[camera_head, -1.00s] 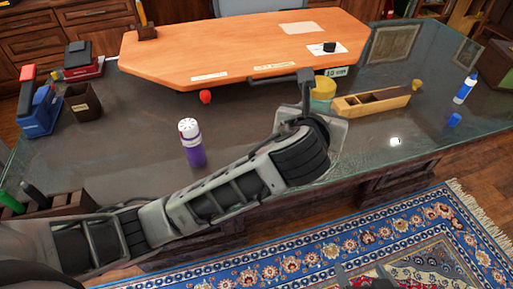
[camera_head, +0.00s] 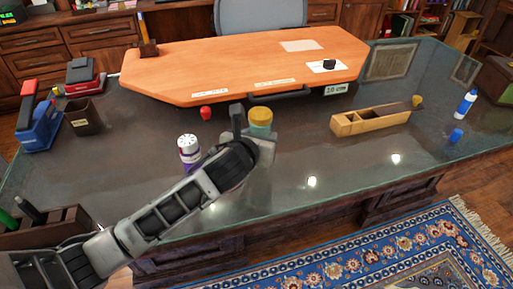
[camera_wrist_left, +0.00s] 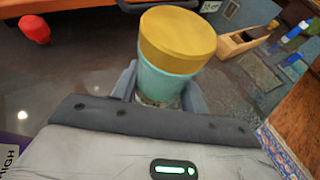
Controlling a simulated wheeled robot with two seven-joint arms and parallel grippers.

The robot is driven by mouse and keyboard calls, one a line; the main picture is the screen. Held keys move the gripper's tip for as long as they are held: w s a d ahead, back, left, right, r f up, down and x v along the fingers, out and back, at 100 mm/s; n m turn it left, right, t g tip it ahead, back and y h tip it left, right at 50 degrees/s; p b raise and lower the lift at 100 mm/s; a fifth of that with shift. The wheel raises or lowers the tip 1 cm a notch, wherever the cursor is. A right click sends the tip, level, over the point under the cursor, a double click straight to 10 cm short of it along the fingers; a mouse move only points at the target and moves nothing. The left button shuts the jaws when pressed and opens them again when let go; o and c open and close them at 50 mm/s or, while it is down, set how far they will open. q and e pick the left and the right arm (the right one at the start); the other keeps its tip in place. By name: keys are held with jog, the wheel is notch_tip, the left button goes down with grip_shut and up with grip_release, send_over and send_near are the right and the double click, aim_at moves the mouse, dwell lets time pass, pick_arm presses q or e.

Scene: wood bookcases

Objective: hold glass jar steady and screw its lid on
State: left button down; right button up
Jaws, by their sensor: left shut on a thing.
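The glass jar (camera_head: 261,130) has a teal body and a yellow lid (camera_head: 260,114) sitting on its top. My left gripper (camera_head: 250,126) is shut on the jar, which stands close to upright over the glass desktop. I cannot tell whether the jar touches the desk. In the left wrist view the jar's teal side (camera_wrist_left: 167,84) is between the two grey fingers (camera_wrist_left: 160,92), and the yellow lid (camera_wrist_left: 178,38) is above them, clear of the fingers. How tightly the lid sits cannot be seen. My right gripper is not in view.
A purple bottle with a white top (camera_head: 189,150) stands left of my left gripper. A wooden plane (camera_head: 375,118) is to the right. The front right desktop is mostly clear.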

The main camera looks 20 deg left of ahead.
pick_arm(q)
jog(key=f, duration=0.3)
jog(key=shift+w+a+f+b, duration=0.1)
jog(key=shift+a+f+b, duration=0.1)
jog(key=shift+a+b, duration=0.2)
jog(key=shift+f, duration=0.25)
jog(key=c, duration=0.7)
grip_release()
jog(key=shift+f, duration=0.15)
jog(key=shift+c, duration=0.2)
